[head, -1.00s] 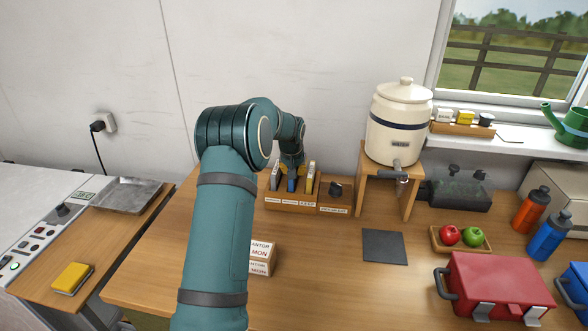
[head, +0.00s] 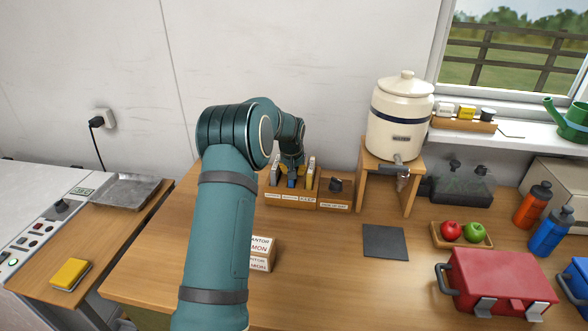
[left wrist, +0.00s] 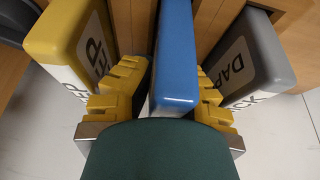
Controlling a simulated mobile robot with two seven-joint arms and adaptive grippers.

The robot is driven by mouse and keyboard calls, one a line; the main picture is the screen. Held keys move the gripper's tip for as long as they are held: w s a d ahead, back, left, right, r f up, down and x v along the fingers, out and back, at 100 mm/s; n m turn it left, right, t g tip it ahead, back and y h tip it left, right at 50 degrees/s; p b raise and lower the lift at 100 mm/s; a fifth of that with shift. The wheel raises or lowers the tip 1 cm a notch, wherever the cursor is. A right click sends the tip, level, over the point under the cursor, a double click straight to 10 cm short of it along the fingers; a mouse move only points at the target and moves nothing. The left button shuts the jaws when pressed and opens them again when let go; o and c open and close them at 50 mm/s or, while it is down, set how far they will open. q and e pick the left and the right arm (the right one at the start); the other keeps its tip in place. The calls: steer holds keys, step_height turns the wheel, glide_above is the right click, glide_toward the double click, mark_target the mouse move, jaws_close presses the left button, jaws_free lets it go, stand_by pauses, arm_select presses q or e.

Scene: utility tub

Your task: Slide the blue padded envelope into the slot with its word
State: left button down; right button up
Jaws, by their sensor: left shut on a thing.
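The blue padded envelope (head: 292,182) stands upright in my left gripper (head: 291,169), at the wooden slotted rack (head: 291,200) near the wall. In the left wrist view the blue envelope (left wrist: 174,60) is gripped between yellow fingers (left wrist: 170,88). A yellow padded item (left wrist: 70,40) is at picture left and a grey one (left wrist: 245,60) at picture right, both with dark lettering on white. In the head view the grey item (head: 276,170) and yellow item (head: 311,174) stand in the rack on either side. The rack's labels are too small to read surely. The envelope's lower end is hidden. My right gripper is out of view.
A small wooden box with a dark object (head: 336,187) adjoins the rack. A cream water crock (head: 400,120) on a wooden stand is to the right.

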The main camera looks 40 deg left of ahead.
arm_select(q)
steer(key=shift+f+b, duration=0.3)
steer(key=shift+f, duration=0.25)
steer(key=shift+r, duration=0.1)
steer(key=shift+r+p, duration=1.2)
steer(key=shift+r, duration=0.6)
steer(key=shift+r+p, duration=0.3)
steer(key=shift+r, duration=0.15)
steer(key=shift+f+b, duration=1.35)
steer(key=shift+f, duration=0.9)
stand_by(0.5)
steer(key=c, duration=1)
jaws_free()
